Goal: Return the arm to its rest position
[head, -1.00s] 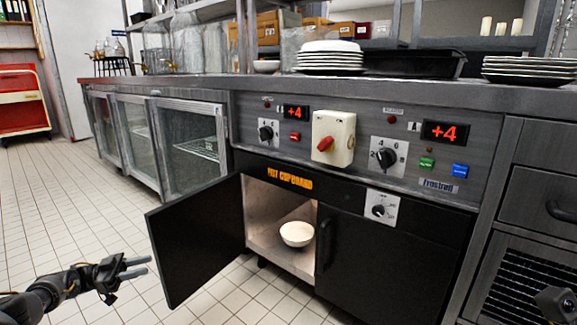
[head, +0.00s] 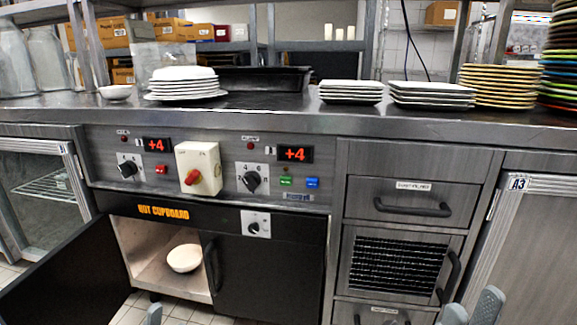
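My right gripper (head: 472,308) shows at the bottom edge of the head view, right of centre, in front of the drawer unit. Its two grey fingers stand apart with nothing visible between them; the rest of the arm is out of frame. A single grey fingertip (head: 153,314), apparently of my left gripper, shows at the bottom edge left of centre. The rest of that gripper is cut off, so its opening cannot be seen. A white bowl (head: 184,258) sits inside the open hot cupboard (head: 150,237), apart from both grippers.
The cupboard's black left door (head: 70,275) stands open, swung out to the left. Above runs a steel counter (head: 290,118) with white plates (head: 186,82), a black tray (head: 262,80) and several plate stacks (head: 433,94). Drawers (head: 410,200) stand at right.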

